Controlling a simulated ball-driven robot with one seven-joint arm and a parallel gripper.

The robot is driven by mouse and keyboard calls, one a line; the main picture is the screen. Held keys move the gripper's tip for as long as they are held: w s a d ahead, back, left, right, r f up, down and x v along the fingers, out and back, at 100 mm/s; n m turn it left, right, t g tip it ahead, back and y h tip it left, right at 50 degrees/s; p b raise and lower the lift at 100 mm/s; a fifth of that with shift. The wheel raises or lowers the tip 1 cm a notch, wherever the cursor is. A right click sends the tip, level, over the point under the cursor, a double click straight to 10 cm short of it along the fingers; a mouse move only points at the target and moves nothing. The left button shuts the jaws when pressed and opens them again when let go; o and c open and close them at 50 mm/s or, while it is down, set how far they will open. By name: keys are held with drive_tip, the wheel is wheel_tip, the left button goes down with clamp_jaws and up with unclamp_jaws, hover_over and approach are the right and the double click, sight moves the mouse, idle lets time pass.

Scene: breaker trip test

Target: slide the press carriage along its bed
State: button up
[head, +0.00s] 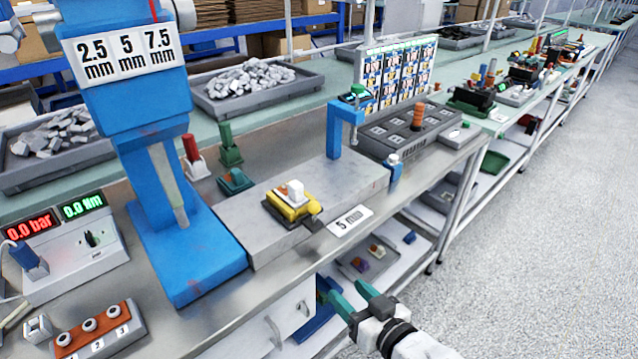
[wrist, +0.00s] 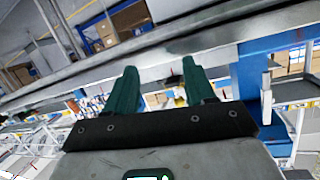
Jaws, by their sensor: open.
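The press carriage (head: 290,202) is a yellow block with a white part on top and a dark tab at its front. It sits on the grey bed (head: 345,180), to the right of the blue press (head: 150,130). In the wrist view my gripper (wrist: 158,75) points toward the bench edge; the carriage cannot be made out clearly there.
A blue bracket (head: 345,125) stands at the bed's far right end. A grey box with an orange knob (head: 418,117) lies beyond it. A control box (head: 75,250) and an orange button strip (head: 97,330) are at the left. The floor (head: 540,230) on the right is clear.

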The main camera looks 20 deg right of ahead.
sight(317, 212)
wheel_tip(317, 212, up, 11)
drive_tip(key=w+t+p, duration=0.3)
drive_tip(key=p, duration=0.2)
drive_tip(key=shift+m, duration=0.3)
drive_tip(key=w, duration=0.3)
drive_tip(key=w+a+p, duration=0.1)
drive_tip(key=w, duration=0.6)
drive_tip(key=shift+w+a, duration=0.1)
drive_tip(key=shift+a, duration=0.1)
drive_tip(key=shift+c, duration=0.3)
clamp_jaws()
